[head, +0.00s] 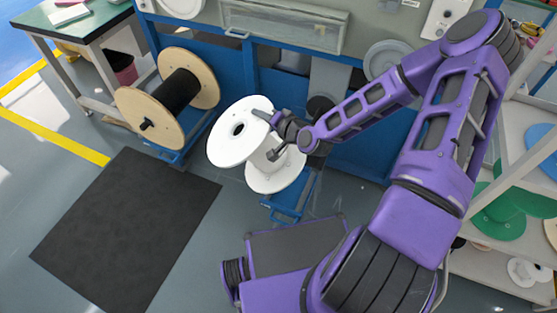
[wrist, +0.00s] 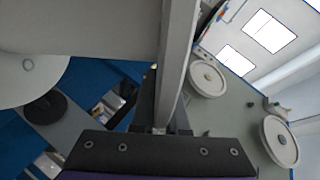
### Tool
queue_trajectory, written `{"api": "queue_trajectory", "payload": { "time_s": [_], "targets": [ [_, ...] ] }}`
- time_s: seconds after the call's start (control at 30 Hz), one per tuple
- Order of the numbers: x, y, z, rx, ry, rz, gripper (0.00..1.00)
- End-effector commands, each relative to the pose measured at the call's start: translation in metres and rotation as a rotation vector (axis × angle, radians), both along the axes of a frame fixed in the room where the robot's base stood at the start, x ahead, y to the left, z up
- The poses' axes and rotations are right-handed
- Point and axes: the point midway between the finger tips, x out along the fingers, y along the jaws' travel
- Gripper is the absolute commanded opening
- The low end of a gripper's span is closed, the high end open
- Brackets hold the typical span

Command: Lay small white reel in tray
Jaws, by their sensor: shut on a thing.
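The white reel (head: 232,135) hangs tilted in front of the blue machine in the head view, one round flange facing up-left and the other (head: 275,178) lower right. My gripper (head: 273,138) is at its upper right side and is shut on it, at what looks like a flange edge. In the wrist view a pale edge-on strip (wrist: 178,60) rises from between my fingers (wrist: 159,130), and a large pale surface (wrist: 85,25) fills the upper left. Part of the reel is hidden by my gripper. I cannot tell which thing is the tray.
A wooden reel with black cable (head: 178,92) stands left of the white reel. A blue stand (head: 290,205) is below it. A dark mat (head: 125,230) lies on clear floor at left. Shelves with reels (head: 500,215) stand at right, a green-topped table (head: 75,22) at upper left.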

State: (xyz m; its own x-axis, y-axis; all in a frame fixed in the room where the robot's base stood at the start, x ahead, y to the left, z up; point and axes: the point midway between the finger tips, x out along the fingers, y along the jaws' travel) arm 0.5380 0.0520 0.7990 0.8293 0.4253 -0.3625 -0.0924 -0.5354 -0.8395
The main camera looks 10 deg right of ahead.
Motion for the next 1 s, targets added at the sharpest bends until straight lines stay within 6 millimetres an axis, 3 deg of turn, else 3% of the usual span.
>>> {"api": "queue_trajectory", "payload": {
  "time_s": [0.3, 0.5, 0.7, 1.0],
  "targets": [
    [-0.016, 0.009, -0.042, -0.424, -0.012, 0.393, 0.0],
    [-0.032, 0.003, -0.073, -0.65, -0.095, 0.617, 0.0],
    [-0.048, -0.009, -0.101, -0.809, -0.205, 0.794, 0.0],
    [-0.062, -0.025, -0.126, -0.915, -0.32, 0.934, 0.0]
  ]
}}
